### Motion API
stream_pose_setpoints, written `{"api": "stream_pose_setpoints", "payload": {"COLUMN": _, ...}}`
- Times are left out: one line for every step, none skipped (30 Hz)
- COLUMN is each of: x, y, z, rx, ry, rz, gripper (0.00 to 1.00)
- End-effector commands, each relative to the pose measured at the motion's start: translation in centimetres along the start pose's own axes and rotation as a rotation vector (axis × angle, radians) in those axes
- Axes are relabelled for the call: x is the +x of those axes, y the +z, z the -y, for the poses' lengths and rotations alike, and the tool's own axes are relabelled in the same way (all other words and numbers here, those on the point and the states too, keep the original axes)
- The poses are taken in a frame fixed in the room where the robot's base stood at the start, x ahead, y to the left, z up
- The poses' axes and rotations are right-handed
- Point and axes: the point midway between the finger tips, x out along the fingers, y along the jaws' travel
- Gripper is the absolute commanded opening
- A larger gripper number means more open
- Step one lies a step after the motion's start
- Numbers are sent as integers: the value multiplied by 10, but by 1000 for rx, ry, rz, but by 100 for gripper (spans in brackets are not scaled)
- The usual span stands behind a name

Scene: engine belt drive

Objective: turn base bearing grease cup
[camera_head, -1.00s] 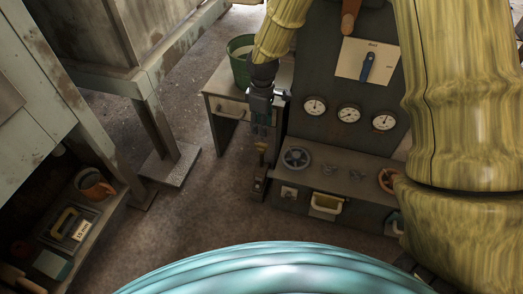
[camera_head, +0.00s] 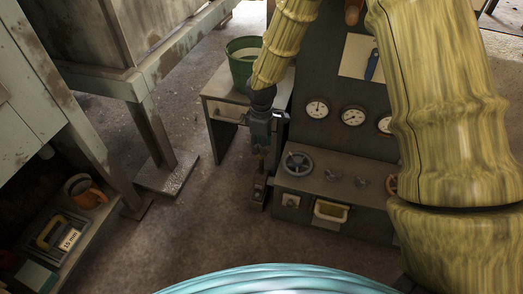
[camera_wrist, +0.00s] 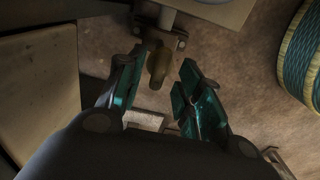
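My gripper (camera_head: 261,148) points down at the left side of the dark control console. In the wrist view its two teal fingers (camera_wrist: 157,88) are spread apart, with nothing between their pads that I can see held. A small brownish, rounded cup-like part (camera_wrist: 159,66), which looks like the grease cup, sits just beyond the gap between the fingertips, on a dark bracket (camera_wrist: 150,35). In the head view the gripper largely hides this part. A dark upright bearing stand (camera_head: 257,188) shows below the gripper. I cannot tell whether a finger touches the cup.
A small table (camera_head: 222,105) with a green bucket (camera_head: 243,62) stands behind.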

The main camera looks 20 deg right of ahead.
Motion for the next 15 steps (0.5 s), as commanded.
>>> {"api": "stream_pose_setpoints", "payload": {"x": 8, "y": 0, "z": 0, "rx": 0, "ry": 0, "rz": 0, "gripper": 36}}
{"api": "stream_pose_setpoints", "payload": {"x": 10, "y": 0, "z": 0, "rx": 0, "ry": 0, "rz": 0, "gripper": 36}}
{"api": "stream_pose_setpoints", "payload": {"x": 12, "y": 0, "z": 0, "rx": 0, "ry": 0, "rz": 0, "gripper": 36}}
{"api": "stream_pose_setpoints", "payload": {"x": 13, "y": 0, "z": 0, "rx": 0, "ry": 0, "rz": 0, "gripper": 36}}
{"api": "stream_pose_setpoints", "payload": {"x": 13, "y": 0, "z": 0, "rx": 0, "ry": 0, "rz": 0, "gripper": 36}}
{"api": "stream_pose_setpoints", "payload": {"x": 14, "y": 0, "z": 0, "rx": 0, "ry": 0, "rz": -1, "gripper": 36}}
{"api": "stream_pose_setpoints", "payload": {"x": 14, "y": 0, "z": 0, "rx": 0, "ry": 0, "rz": -1, "gripper": 36}}
{"api": "stream_pose_setpoints", "payload": {"x": 14, "y": 0, "z": 0, "rx": 0, "ry": 0, "rz": -1, "gripper": 36}}
{"api": "stream_pose_setpoints", "payload": {"x": 13, "y": 0, "z": 0, "rx": 0, "ry": 0, "rz": -1, "gripper": 36}}
{"api": "stream_pose_setpoints", "payload": {"x": 13, "y": 0, "z": 0, "rx": 0, "ry": 0, "rz": -1, "gripper": 36}}
{"api": "stream_pose_setpoints", "payload": {"x": 13, "y": 0, "z": 0, "rx": 0, "ry": 0, "rz": -1, "gripper": 36}}
{"api": "stream_pose_setpoints", "payload": {"x": 13, "y": 0, "z": 0, "rx": 0, "ry": 0, "rz": -1, "gripper": 36}}
{"api": "stream_pose_setpoints", "payload": {"x": 13, "y": 0, "z": 0, "rx": 0, "ry": 0, "rz": -1, "gripper": 32}}
{"api": "stream_pose_setpoints", "payload": {"x": 13, "y": 0, "z": 0, "rx": 0, "ry": 0, "rz": -1, "gripper": 27}}
{"api": "stream_pose_setpoints", "payload": {"x": 13, "y": 0, "z": 0, "rx": 0, "ry": 0, "rz": -1, "gripper": 19}}
